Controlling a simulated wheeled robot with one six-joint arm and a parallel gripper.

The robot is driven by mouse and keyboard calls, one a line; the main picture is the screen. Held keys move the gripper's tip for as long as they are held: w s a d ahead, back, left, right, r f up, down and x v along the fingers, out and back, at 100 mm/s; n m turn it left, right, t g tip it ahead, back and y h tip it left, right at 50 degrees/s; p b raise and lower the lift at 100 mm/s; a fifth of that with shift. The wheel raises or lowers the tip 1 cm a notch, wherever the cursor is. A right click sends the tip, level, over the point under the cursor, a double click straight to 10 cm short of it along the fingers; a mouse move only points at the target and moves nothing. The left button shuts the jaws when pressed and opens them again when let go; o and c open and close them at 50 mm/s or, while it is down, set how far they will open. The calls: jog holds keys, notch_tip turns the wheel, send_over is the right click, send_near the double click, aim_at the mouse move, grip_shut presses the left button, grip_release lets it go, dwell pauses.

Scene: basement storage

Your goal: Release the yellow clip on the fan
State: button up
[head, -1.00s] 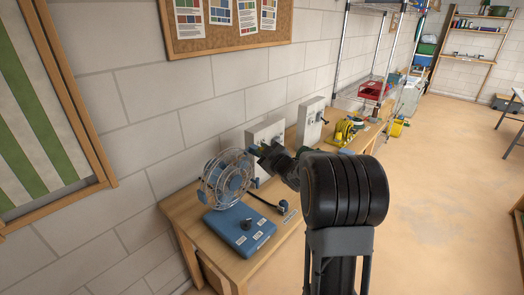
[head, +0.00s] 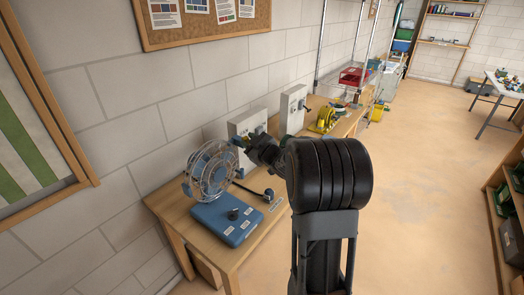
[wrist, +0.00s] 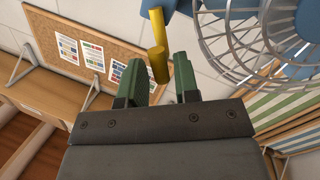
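The fan has a blue base (head: 228,218) and a round wire cage (head: 210,170), and stands on the wooden bench. In the wrist view its cage (wrist: 262,38) fills the upper right. The yellow clip (wrist: 157,40) shows there as a thin bar with a thicker cylindrical end, hanging beside the blue housing. My gripper (wrist: 162,68) has its two green fingers apart, with the clip's thick end in the gap between the tips. I cannot tell whether either finger touches it. In the head view my gripper (head: 243,144) is at the fan's upper right, and the clip is not clearly visible.
Two grey boxes, one nearer (head: 250,122) and one farther (head: 292,105), stand against the wall behind my arm.

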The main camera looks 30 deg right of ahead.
jog(key=s+d+b, duration=0.1)
jog(key=s+d, duration=0.1)
jog(key=s, duration=1)
jog(key=shift+r+b, duration=0.3)
jog(key=shift+r, duration=0.05)
jog(key=shift+d, duration=0.1)
jog(key=s+d+f+m+g+h, duration=0.6)
jog(key=d+f+m+g+h, duration=0.1)
jog(key=f+m+g+h, duration=0.15)
jog(key=s+a+r+g+y, duration=0.1)
jog(key=s+a, duration=0.4)
jog(key=a, duration=0.6)
jog(key=s+a+r+g+y, duration=0.1)
jog(key=s+a+g+y, duration=0.2)
jog(key=a, duration=0.9)
jog(key=shift+s+n+g+y, duration=0.35)
jog(key=shift+s+y, duration=0.4)
jog(key=shift+s, duration=0.45)
